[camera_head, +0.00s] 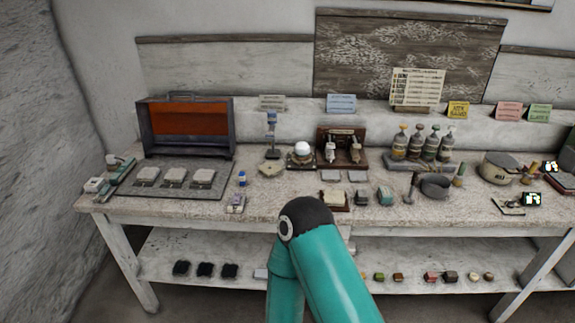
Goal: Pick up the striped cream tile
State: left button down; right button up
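I cannot pick out stripes on any tile at this size. A cream flat piece (272,170) lies on the table left of the middle. A pale block (333,198) rests on a dark base near the front edge, just behind my arm. Three pale square pieces, the left (148,175), middle (175,177) and right (203,178), sit in a row on a grey mat (215,189). Two small grey flat pieces (330,175) lie behind the pale block. A teal arm of mine rises at the bottom middle and hides part of the lower shelf. Neither gripper shows.
An open case with an orange inside (187,128) stands at the back left. A white sphere (302,148), several bottles (416,146) and a dark bowl (436,186) stand on the table (250,205). The lower shelf (210,250) holds dark pads and small blocks.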

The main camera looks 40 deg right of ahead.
aim_at(276, 169)
jog(key=z, duration=0.4)
jog(key=i, duration=0.9)
jog(key=z, duration=0.65)
